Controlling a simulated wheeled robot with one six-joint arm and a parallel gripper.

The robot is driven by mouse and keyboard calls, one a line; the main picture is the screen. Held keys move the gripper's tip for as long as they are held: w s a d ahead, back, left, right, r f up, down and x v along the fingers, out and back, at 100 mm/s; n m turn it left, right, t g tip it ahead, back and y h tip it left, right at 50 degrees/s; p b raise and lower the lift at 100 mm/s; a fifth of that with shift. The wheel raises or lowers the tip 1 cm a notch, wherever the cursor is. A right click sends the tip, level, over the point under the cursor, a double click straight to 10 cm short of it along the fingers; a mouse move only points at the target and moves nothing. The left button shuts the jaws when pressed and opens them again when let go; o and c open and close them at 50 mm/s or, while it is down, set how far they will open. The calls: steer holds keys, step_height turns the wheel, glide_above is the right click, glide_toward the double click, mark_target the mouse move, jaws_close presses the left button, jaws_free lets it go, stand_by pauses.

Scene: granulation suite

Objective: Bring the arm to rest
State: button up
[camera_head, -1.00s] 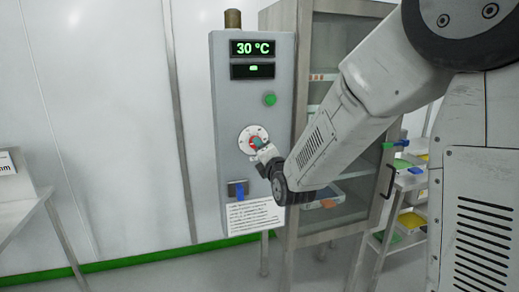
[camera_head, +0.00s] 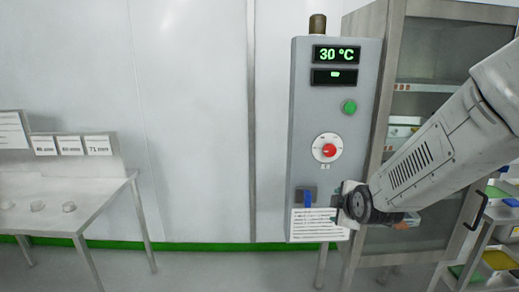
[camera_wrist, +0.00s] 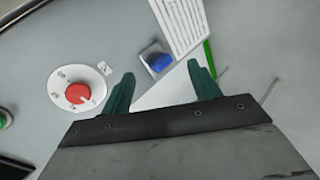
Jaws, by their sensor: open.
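My gripper (camera_wrist: 163,85) is open in the wrist view, with two green fingers apart and nothing between them. In the head view my arm reaches in from the right, and its wrist is in front of the lower right of the grey control panel (camera_head: 303,90). The fingers are mostly hidden there. The panel's red knob (camera_head: 329,150) on a white dial is clear of the gripper. The knob also shows in the wrist view (camera_wrist: 76,94), left of the fingers. A blue switch (camera_wrist: 159,63) lies beyond the fingertips.
The panel has a display (camera_head: 337,54) reading 30 °C, a green button (camera_head: 350,107) and a text sheet (camera_head: 318,226). A glass-door cabinet (camera_head: 398,30) stands right behind it. A cart (camera_head: 490,215) with trays is at the far right. A table (camera_head: 100,190) stands left, with free floor between.

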steer(key=s+d+r+m+g, duration=0.1)
steer(key=s+m, duration=0.4)
steer(key=s, duration=0.6)
steer(key=s+d+r+m+g, duration=0.1)
steer(key=s+r+m+g, duration=0.3)
steer(key=s, duration=0.8)
steer(key=s+d+r+m+g, duration=0.1)
steer(key=s+r+m+g, duration=0.2)
steer(key=s, duration=0.9)
steer(key=shift+d+r+m+g+h, duration=0.15)
steer(key=shift+d+m+g+h, duration=0.2)
steer(key=shift+m+g, duration=1)
steer(key=shift+m+t, duration=0.35)
